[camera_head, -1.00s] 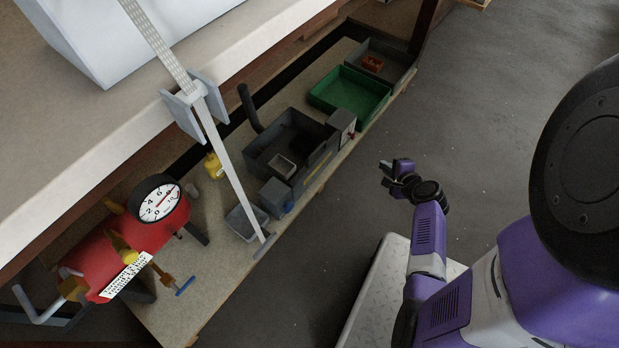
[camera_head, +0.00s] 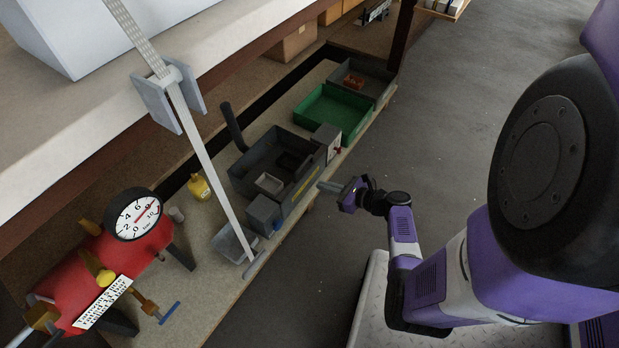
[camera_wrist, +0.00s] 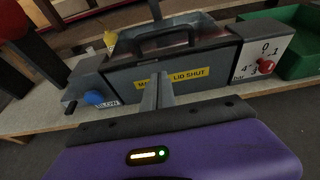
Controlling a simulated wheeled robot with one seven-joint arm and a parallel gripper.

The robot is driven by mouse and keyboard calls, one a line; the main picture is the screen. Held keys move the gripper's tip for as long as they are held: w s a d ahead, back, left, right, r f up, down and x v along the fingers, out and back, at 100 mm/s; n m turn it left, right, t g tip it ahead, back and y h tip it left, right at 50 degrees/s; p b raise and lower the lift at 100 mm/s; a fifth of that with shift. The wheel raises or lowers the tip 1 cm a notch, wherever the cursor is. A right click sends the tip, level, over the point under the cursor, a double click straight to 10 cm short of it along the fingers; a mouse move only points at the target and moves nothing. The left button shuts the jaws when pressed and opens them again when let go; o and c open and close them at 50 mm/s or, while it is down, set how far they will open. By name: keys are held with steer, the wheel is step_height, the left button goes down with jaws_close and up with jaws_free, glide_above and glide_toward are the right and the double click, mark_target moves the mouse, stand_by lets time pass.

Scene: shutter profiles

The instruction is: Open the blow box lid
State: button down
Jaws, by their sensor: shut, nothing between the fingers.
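The blow box (camera_head: 305,190) is a dark grey box on the low bench, with a yellow label on its front. In the wrist view the label on the box front (camera_wrist: 125,80) reads partly "LID SHUT". A black bar handle (camera_wrist: 150,38) arches over its top, where the lid is; I cannot tell clearly how the lid sits. My gripper (camera_head: 328,186) is in front of the box, at the bench's front edge. In the wrist view my gripper's fingers (camera_wrist: 157,88) are together and empty, pointing at the box front below the handle; contact is unclear.
A grey block with a blue knob (camera_wrist: 94,98) flanks the box on the left, and a dial panel with a red knob (camera_wrist: 265,65) on the right. A green tray (camera_head: 335,112) lies beyond. A red tank with a gauge (camera_head: 138,215) stands near left. Open floor lies right.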

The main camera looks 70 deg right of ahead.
steer(key=b+x, duration=0.1)
steer(key=x, duration=0.2)
steer(key=shift+w+d+f, duration=0.1)
steer(key=shift+w+f, duration=0.2)
steer(key=shift+f, duration=0.05)
steer(key=shift+w+d+r, duration=0.15)
steer(key=shift+w+r, duration=0.5)
steer(key=shift+r, duration=0.3)
steer(key=shift+w+d+r, duration=0.15)
steer(key=shift+w+r, duration=0.5)
steer(key=shift+r, duration=0.25)
steer(key=shift+r, duration=0.15)
